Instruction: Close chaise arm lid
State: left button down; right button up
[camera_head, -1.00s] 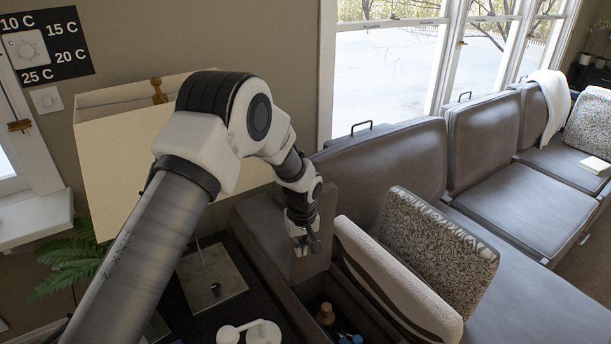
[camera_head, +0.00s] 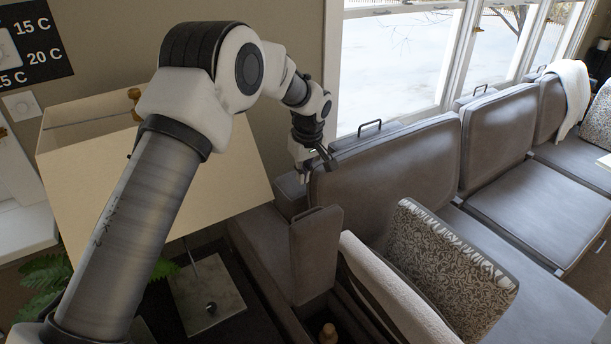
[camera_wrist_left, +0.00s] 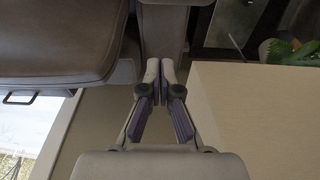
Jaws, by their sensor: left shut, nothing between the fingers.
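The chaise arm lid (camera_head: 315,250) is a grey-brown padded panel standing upright over the open arm compartment. My left gripper (camera_head: 314,168) is shut and empty. It is above and behind the lid, beside the corner of the sofa backrest, apart from the lid. In the left wrist view my closed fingers (camera_wrist_left: 161,75) point toward a brown upholstered panel that looks like the lid (camera_wrist_left: 165,30). The open compartment (camera_head: 345,308) lies below the lid with a wooden-topped item (camera_head: 328,333) inside. My right gripper is not in view.
A white-edged cushion (camera_head: 395,290) and a patterned cushion (camera_head: 450,260) lean beside the compartment.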

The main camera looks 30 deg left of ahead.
pick_arm(q)
notch_tip(320, 180, down, 8)
jog(key=s+d+p, duration=0.1)
jog(key=d+p, duration=0.1)
jog(key=p, duration=0.1)
jog(key=shift+s+p, duration=0.15)
jog(key=shift+p, duration=0.25)
